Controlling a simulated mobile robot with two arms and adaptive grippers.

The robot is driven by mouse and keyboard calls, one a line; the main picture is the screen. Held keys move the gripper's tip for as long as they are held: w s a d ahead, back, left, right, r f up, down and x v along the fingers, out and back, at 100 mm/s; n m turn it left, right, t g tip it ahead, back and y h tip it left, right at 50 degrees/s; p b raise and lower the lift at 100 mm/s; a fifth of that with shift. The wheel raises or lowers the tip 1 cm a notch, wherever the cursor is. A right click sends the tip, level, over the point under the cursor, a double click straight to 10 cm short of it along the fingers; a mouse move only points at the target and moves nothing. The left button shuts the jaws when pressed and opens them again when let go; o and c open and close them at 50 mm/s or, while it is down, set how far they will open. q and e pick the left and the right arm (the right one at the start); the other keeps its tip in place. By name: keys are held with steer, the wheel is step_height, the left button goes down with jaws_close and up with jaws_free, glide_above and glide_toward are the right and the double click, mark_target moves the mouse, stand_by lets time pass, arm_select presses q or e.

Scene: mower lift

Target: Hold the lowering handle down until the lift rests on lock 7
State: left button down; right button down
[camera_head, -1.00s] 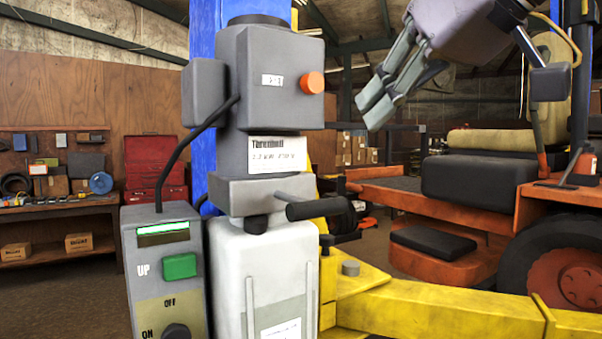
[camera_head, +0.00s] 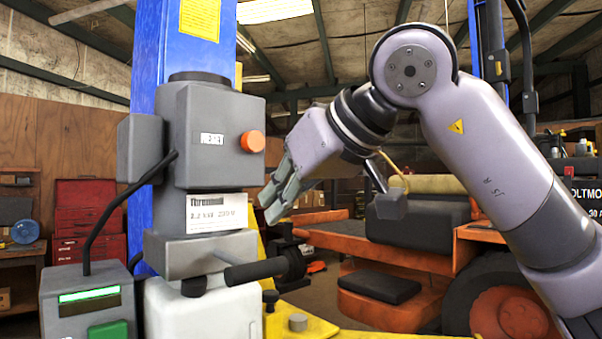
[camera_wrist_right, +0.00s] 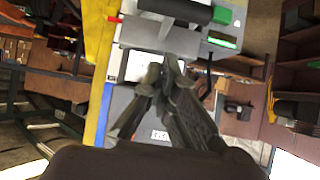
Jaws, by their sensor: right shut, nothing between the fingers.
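The lowering handle (camera_head: 255,270) is a black bar sticking out to the right below the grey power unit (camera_head: 212,135), which has an orange knob (camera_head: 252,141). In the right wrist view the dark handle bar (camera_wrist_right: 176,9) lies near the top edge. My right gripper (camera_head: 268,208) is shut and empty, above the handle and apart from it, right of the power unit's label. It also shows in the wrist view (camera_wrist_right: 164,68). The lift's blue column (camera_head: 148,60) stands behind the unit. No lock number can be read. My left gripper is out of view.
A grey control box (camera_head: 70,310) with a lit display and green button (camera_head: 108,330) stands at lower left. A yellow lift part (camera_head: 345,335) runs along the bottom. The orange mower (camera_head: 400,255) is behind my right arm. A red toolbox (camera_head: 92,215) is at back left.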

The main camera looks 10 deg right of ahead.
mark_target(236, 261)
steer(key=f, duration=0.1)
steer(key=w+a+f, duration=0.1)
steer(key=f, duration=0.1)
steer(key=w+f, duration=0.1)
steer(key=f, duration=0.1)
steer(key=shift+a+p, duration=0.2)
steer(key=shift+p, duration=0.1)
steer(key=shift+a, duration=0.1)
steer(key=shift+f, duration=0.1)
